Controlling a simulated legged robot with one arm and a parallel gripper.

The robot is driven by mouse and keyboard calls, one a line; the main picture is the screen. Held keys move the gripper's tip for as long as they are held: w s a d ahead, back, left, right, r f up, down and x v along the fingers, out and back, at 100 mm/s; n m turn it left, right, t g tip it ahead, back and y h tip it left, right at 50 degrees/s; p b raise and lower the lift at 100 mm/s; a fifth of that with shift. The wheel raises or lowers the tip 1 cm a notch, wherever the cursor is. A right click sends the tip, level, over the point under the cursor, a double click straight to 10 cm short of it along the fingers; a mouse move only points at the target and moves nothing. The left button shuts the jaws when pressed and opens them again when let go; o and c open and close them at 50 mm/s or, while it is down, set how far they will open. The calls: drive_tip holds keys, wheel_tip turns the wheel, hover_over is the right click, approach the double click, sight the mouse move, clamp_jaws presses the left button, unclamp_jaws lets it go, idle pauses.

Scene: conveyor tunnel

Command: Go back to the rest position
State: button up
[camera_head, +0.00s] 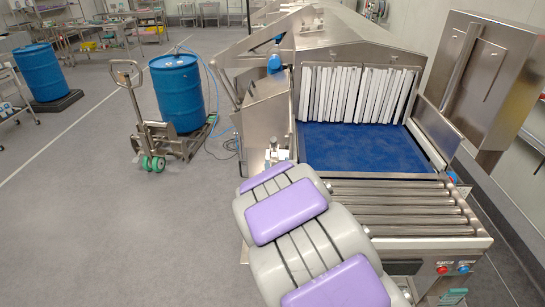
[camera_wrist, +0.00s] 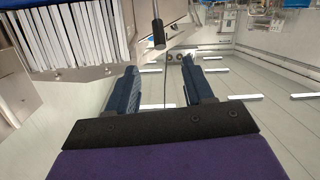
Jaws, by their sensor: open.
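My gripper (camera_wrist: 162,90) shows in the wrist view with its two dark blue fingers apart and nothing between them. In the head view my grey and purple arm reaches forward over the left edge of the roller conveyor (camera_head: 395,208); the gripper itself is hidden there behind the arm. The conveyor tunnel (camera_head: 330,45) stands ahead, with white strip curtains (camera_head: 360,93) hanging over a blue belt (camera_head: 350,138). The curtains also show in the wrist view (camera_wrist: 70,38) at upper left.
A blue drum (camera_head: 178,92) stands on a pallet truck (camera_head: 150,135) left of the tunnel. Another blue drum (camera_head: 40,72) is at far left. A steel cabinet (camera_head: 490,85) stands at right. A red and a blue button (camera_head: 463,268) sit on the conveyor's front. The grey floor (camera_head: 90,220) at left is clear.

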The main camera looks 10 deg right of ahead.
drive_tip(key=s+d+f+g+y, duration=0.1)
drive_tip(key=s+g, duration=1.6)
drive_tip(key=s, duration=3)
drive_tip(key=shift+s+m, duration=0.15)
drive_tip(key=shift+m, duration=0.15)
